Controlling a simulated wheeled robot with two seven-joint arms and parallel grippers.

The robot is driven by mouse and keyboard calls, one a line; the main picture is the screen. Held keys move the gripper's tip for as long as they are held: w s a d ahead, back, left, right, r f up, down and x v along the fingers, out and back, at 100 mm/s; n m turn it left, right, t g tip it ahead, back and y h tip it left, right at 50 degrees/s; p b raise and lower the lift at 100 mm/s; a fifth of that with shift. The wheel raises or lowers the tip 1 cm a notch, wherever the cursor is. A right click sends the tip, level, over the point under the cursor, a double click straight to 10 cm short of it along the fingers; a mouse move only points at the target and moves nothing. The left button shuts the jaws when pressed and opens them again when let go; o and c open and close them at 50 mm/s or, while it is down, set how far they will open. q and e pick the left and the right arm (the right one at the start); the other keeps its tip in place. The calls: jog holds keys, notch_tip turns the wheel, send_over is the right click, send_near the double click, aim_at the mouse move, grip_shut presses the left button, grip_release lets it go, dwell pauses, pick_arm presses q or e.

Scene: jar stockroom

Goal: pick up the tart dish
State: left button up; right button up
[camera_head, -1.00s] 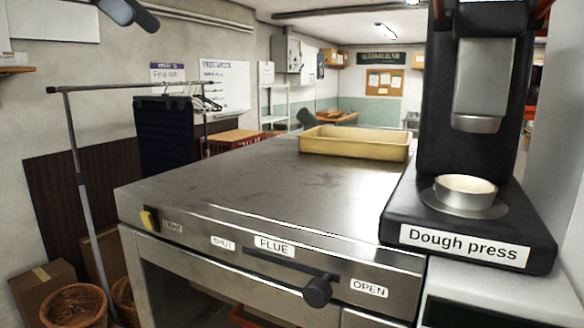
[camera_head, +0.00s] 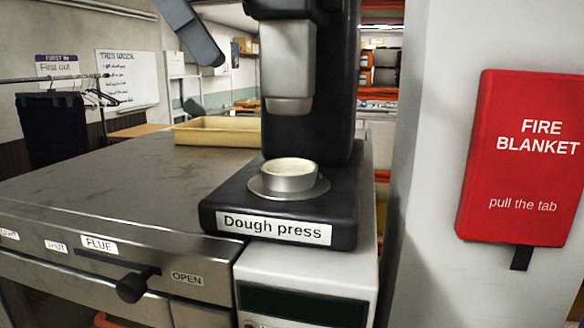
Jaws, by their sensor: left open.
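The tart dish (camera_head: 290,178) appears to be the small round metal dish with a pale top. It stands upright on a round plate on the black base of the dough press (camera_head: 305,225), under the press's metal head. My left gripper (camera_head: 203,45) is a dark grey shape at the top, left of the press head. It is open, apart from the dish, and higher in the picture. Only part of it shows. My right gripper is not in view.
A steel counter (camera_head: 110,190) with a black flue lever (camera_head: 135,285) lies left of the press. A yellow tray (camera_head: 215,133) sits behind on it. A red fire blanket case (camera_head: 522,160) hangs on the wall at right. The counter's near top is clear.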

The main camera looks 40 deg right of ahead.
pick_arm(q)
send_over(263, 169)
jog(key=f, duration=0.9)
jog(key=shift+w+a+f, duration=0.1)
jog(key=shift+w+f, duration=0.1)
jog(key=shift+f, duration=0.1)
jog(key=shift+s+f, duration=0.1)
jog(key=shift+f, duration=0.25)
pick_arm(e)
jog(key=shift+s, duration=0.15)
